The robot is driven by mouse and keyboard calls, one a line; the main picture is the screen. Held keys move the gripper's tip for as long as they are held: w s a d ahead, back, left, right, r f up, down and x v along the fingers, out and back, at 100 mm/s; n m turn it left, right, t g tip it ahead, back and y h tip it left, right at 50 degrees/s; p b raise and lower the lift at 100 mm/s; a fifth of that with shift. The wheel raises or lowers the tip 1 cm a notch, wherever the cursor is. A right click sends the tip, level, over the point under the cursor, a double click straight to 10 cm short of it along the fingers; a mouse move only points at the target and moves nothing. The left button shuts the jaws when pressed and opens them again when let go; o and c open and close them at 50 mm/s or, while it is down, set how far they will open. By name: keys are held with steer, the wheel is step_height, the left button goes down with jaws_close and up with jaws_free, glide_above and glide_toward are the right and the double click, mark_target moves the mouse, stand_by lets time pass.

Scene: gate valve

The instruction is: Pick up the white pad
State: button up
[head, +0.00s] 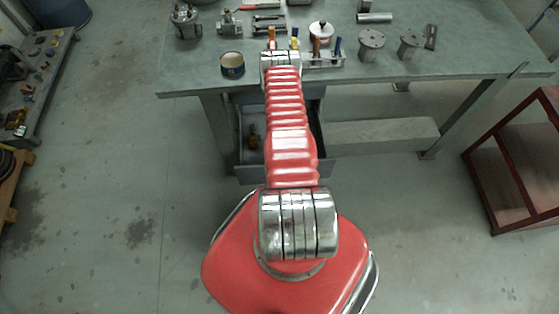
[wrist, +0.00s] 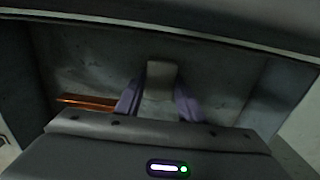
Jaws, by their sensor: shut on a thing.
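In the wrist view the white pad (wrist: 162,76) looks like a pale grey-white block in dim light. It stands between the two purple fingers of my gripper (wrist: 160,100), which is shut on it. Its lower part is hidden behind the gripper body. Around it are the bare grey floor and walls of what looks like the drawer below the workbench. In the head view this open drawer (head: 246,173) shows under the table edge. My red arm covers its middle, and the pad and gripper are hidden there.
An orange-brown strip (wrist: 88,102) lies left of the fingers. A dark edge (wrist: 200,32) crosses above the pad.

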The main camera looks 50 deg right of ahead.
steer(key=shift+r, duration=0.1)
step_height(320, 180, up, 10)
stand_by(0.7)
stand_by(0.5)
